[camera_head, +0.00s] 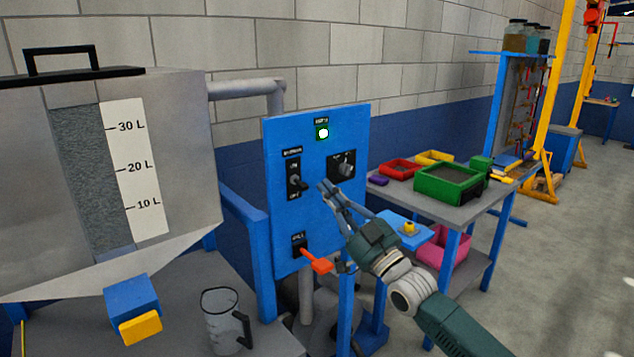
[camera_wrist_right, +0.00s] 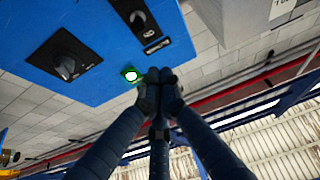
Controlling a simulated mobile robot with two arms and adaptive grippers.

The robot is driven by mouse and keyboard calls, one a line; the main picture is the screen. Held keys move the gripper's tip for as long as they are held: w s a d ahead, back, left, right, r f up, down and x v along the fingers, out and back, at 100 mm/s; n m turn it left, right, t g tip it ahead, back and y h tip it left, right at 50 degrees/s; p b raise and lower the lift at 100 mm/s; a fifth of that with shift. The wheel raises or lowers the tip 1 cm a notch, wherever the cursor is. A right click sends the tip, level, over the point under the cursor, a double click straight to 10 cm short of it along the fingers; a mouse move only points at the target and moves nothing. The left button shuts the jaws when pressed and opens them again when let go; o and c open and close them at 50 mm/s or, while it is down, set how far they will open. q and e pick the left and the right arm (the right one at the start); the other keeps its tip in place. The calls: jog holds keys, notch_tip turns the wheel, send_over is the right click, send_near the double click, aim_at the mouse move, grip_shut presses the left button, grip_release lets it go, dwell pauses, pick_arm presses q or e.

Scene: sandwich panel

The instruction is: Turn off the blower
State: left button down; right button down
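The blue panel (camera_head: 325,225) stands upright and carries the blower switch (camera_head: 294,180), a black plate with ON above and OFF below. Its lever position is too small to tell. A dial knob (camera_head: 342,166) sits to its right, and a lit green lamp (camera_head: 322,132) is above. My right gripper (camera_head: 326,187) is in front of the panel, right of the switch and below the dial. In the right wrist view its fingertips (camera_wrist_right: 160,78) are together and empty, appearing beside the lamp (camera_wrist_right: 131,75). The switch (camera_wrist_right: 138,18) shows there too. I cannot tell whether the fingers touch the panel. My left gripper is not in view.
An orange-red lever (camera_head: 316,261) sticks out low on the panel, near my right wrist. A grey hopper (camera_head: 190,150) and a clear jug (camera_head: 222,318) are at left. A table (camera_head: 400,200) with coloured bins (camera_head: 450,183) stands at right. The floor at far right is clear.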

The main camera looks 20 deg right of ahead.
jog(key=v, duration=0.3)
jog(key=shift+s+f+b, duration=0.15)
jog(key=shift+f+b, duration=0.05)
jog(key=shift+b, duration=0.1)
